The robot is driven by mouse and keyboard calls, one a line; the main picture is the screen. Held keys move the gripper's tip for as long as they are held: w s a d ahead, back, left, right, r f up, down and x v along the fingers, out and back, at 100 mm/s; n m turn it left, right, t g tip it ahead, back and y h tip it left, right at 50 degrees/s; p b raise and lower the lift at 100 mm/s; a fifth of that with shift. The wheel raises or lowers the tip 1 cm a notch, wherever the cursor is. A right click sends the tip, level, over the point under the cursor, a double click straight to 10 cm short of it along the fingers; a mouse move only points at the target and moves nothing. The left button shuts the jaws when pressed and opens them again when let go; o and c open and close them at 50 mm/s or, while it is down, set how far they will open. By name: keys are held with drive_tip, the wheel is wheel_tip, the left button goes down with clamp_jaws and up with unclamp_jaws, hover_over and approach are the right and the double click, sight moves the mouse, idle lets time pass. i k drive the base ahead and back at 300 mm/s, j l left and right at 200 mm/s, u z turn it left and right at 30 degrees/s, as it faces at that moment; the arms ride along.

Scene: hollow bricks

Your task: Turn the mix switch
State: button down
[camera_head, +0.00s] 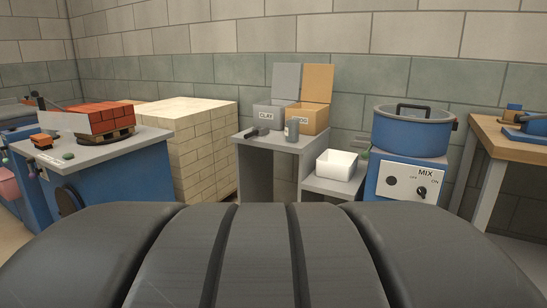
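The mix switch (422,192) is a black knob on the right of a pale panel (396,184), with "MIX" above it and "OFF" and "ON" printed beside it. Its exact setting is too small to tell. The panel is on the front of a blue mixer base. A round blue mixer pot (411,135) with a black handle on top sits above it. A second dark round spot (391,181) shows on the left of the panel. My gripper is not in view.
A grey stepped stand (287,147) left of the mixer bears bins, a grey cylinder and a white box (336,163). A wooden table (490,128) stands at right. Pale stacked bricks (200,145) and a blue workstation (115,180) are at left. A dark ribbed shape fills the foreground.

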sight(422, 190)
drive_tip(key=z, duration=1.2)
